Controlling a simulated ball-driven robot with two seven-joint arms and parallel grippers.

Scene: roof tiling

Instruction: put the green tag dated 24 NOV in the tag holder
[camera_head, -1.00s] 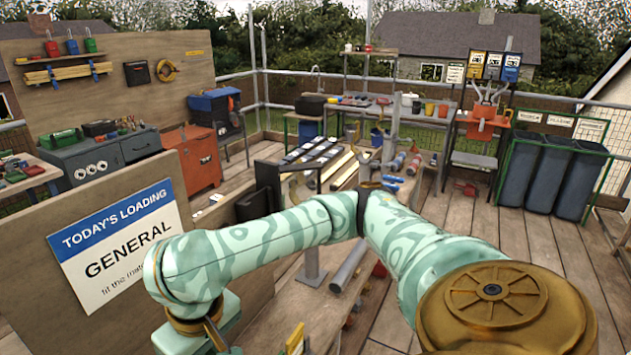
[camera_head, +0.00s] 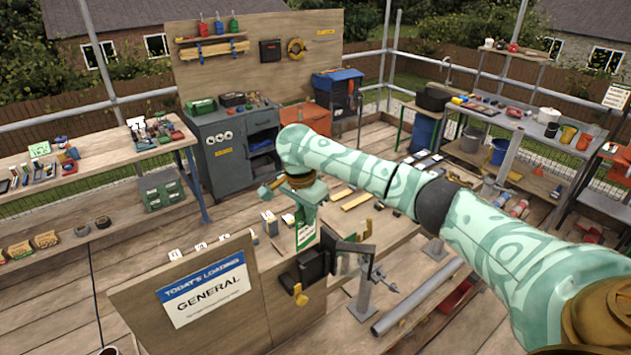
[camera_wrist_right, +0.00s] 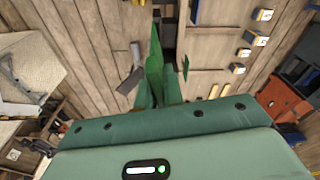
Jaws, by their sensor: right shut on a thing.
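My right gripper (camera_head: 304,212) hangs from the arm that comes in from the right, above the near bench. It is shut on a green-and-white tag (camera_head: 305,234), which hangs below the fingers in front of the bench. In the right wrist view the green tag (camera_wrist_right: 155,62) stands nearly edge-on between the fingers; its date cannot be read. A black box-like fixture (camera_head: 313,266) is mounted near the right end of the sign board, just below the tag. I cannot tell whether it is the tag holder. My left gripper is not in view.
The sign board reading GENERAL (camera_head: 206,290) stands in front of the bench. Small numbered blocks (camera_head: 175,254) line the bench behind it. A grey pipe (camera_head: 418,303) and a metal post (camera_head: 363,290) are to the right. A grey cabinet (camera_head: 235,143) stands behind.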

